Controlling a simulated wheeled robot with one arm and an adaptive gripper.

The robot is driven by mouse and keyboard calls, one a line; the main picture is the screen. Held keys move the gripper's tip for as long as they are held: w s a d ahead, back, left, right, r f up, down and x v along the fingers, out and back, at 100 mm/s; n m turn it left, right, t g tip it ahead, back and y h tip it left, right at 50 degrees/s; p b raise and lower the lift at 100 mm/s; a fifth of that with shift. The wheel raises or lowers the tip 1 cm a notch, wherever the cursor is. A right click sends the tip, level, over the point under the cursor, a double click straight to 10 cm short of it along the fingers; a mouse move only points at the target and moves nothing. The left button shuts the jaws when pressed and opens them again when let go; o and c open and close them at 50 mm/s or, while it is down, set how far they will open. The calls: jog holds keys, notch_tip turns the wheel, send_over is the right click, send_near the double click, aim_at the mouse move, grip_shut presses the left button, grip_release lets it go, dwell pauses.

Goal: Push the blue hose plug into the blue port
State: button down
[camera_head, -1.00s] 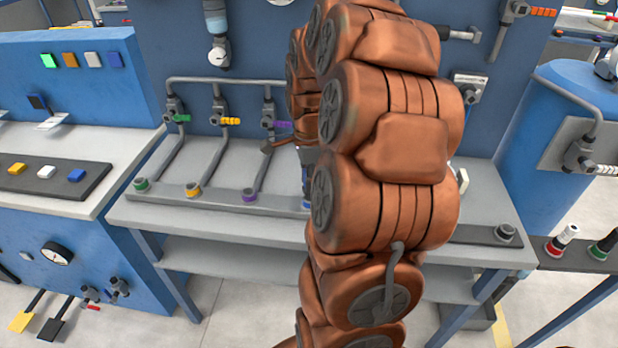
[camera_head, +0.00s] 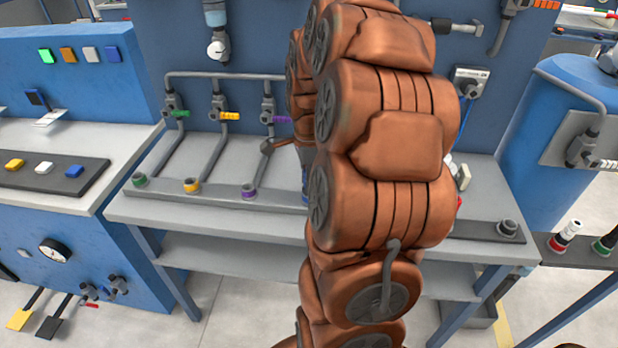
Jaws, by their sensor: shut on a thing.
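My arm's copper links stand in front of the bench and hide most of my gripper (camera_head: 305,160). Only a narrow sliver of the gripper shows at the left edge of the arm, pointing down. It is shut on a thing. A small blue sliver below it, the blue hose plug (camera_head: 305,182) as far as I can tell, shows beside the arm. The blue port is hidden behind the arm, to the right of the purple port. I cannot tell whether plug and port touch.
Green (camera_head: 139,180), orange (camera_head: 192,185) and purple (camera_head: 249,190) ports sit in a row on the bench's grey strip. Pipes with coloured valve handles rise behind them. A dark round fitting (camera_head: 507,228) is at the bench's right end. A blue tank (camera_head: 545,150) stands at right.

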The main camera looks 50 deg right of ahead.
jog(key=c, duration=0.9)
grip_release()
jog(key=shift+o, duration=0.2)
notch_tip(320, 180, up, 12)
jog(key=shift+f, duration=0.1)
